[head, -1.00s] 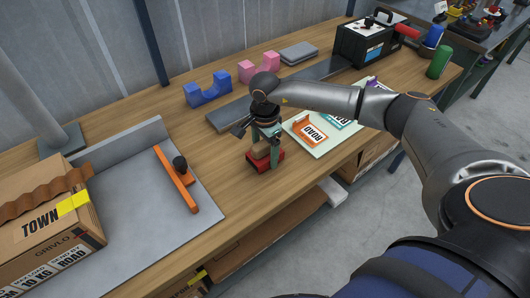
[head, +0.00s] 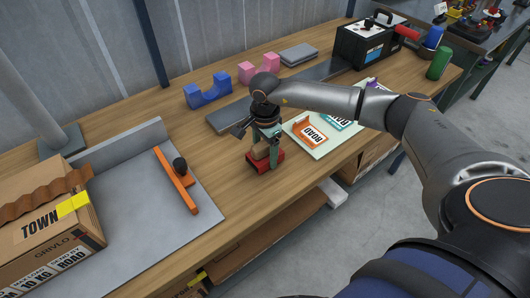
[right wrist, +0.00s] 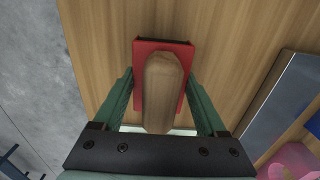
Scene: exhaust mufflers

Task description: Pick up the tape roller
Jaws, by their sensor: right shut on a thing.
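The tape roller has a red base (head: 279,166) and a tan wooden handle (head: 261,151), and sits near the front edge of the wooden bench. It also shows in the right wrist view, with its red base (right wrist: 174,47) below the tan handle (right wrist: 162,88). My right gripper (head: 262,157) points down over it and is shut on the tape roller, one green finger on each side. Whether the base is clear of the bench is hard to tell. My left gripper is not in view.
A cardboard box (head: 62,228) stands at the left on a grey plate (head: 130,185) with an orange bar (head: 176,182). Blue (head: 208,91) and pink (head: 259,66) cradles stand at the back. A pale board with labels (head: 332,145) lies right of the gripper.

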